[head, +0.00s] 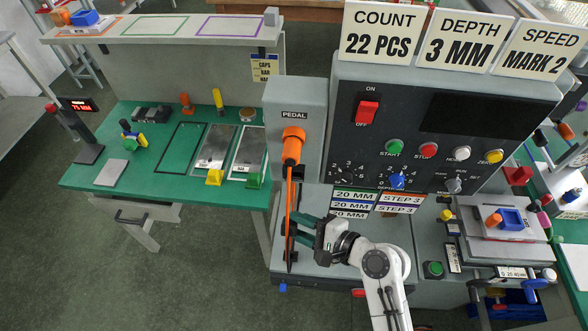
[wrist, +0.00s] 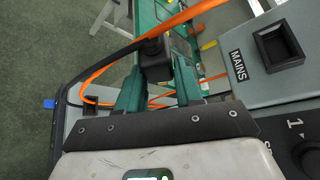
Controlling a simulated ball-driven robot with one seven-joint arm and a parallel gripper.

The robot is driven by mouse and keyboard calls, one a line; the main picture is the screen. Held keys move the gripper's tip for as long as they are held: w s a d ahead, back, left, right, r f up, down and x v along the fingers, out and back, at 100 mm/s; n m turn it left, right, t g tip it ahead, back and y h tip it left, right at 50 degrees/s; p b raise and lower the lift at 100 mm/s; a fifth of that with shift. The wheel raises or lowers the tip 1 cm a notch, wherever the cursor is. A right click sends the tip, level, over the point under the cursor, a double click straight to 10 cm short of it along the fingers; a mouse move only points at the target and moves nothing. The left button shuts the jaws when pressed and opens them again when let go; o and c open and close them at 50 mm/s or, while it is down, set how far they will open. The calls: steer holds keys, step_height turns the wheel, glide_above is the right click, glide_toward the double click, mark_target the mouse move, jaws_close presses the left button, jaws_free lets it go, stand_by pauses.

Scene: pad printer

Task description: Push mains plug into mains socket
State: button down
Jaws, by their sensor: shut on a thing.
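My gripper (head: 294,230) has teal fingers and is shut on the black mains plug (wrist: 155,56), which shows between the fingertips in the wrist view. An orange cable (wrist: 115,46) runs by the plug and loops to the left. The mains socket (wrist: 280,46) is a dark rectangular recess in a grey panel at the upper right of the wrist view, beside the label MAINS. The plug is apart from the socket, to its left in that view. I cannot make out the socket in the head view, and the plug is hard to tell there.
An orange connector (head: 293,143) sits at the PEDAL box (head: 292,98), its cable hanging past my gripper. The control panel (head: 440,130) with switches and knobs stands to the right. A green bench (head: 145,180) with trays is at the left. Open floor lies at front left.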

step_height(320, 180, up, 10)
steer(key=w+n+t+y+b, duration=0.2)
steer(key=n+t+b, duration=0.1)
steer(key=n+b, duration=0.2)
steer(key=shift+w+b, duration=0.2)
steer(key=shift+b, duration=0.25)
steer(key=shift+w+d, duration=0.15)
steer(key=shift+w, duration=0.25)
stand_by(0.9)
steer(key=shift+w, duration=0.35)
steer(key=shift+w, duration=0.4)
stand_by(0.3)
steer(key=c, duration=0.7)
jaws_free()
steer(key=shift+o, duration=0.2)
